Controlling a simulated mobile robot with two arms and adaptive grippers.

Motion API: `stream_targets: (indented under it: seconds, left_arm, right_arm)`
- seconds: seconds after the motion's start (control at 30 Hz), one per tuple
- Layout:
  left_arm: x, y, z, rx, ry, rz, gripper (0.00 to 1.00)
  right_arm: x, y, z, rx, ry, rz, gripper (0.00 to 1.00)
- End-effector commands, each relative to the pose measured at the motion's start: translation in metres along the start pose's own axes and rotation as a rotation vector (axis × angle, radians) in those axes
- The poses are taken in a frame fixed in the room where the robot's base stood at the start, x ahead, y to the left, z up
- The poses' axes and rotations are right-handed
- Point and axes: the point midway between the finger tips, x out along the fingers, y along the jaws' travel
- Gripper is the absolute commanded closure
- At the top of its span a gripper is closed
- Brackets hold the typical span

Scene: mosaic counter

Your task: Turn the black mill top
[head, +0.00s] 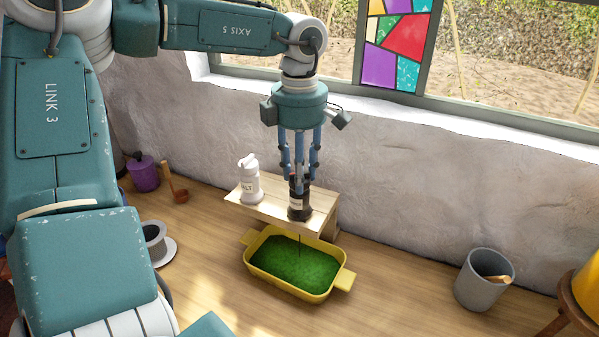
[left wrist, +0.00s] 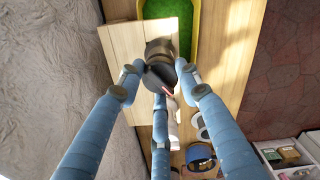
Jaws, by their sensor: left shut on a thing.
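The black mill (head: 299,207) stands upright at the right end of a small wooden shelf (head: 269,208). My left gripper (head: 300,182) comes straight down from above and is shut on the mill's top. In the left wrist view the fingers of my left gripper (left wrist: 162,80) close around the dark mill top (left wrist: 158,72). The lower body of the mill is partly hidden there. A white salt mill (head: 249,182) stands to the left on the same shelf, apart from the gripper. My right gripper is in neither view.
A yellow dish (head: 335,283) of green stuff sits below and in front of the shelf, with a thin dark line above it. A grey pot (head: 482,281) stands at the right. A purple pot (head: 143,175) and a wooden ladle (head: 177,190) are at the left.

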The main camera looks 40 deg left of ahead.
Motion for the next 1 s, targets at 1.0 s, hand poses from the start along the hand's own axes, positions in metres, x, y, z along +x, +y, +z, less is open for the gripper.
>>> stream_targets:
  seconds: [1.0]
  left_arm:
    - [-0.0002,0.0003,-0.0002,0.078,0.0,0.001,0.92]
  right_arm:
    - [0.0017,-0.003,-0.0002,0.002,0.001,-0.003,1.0]
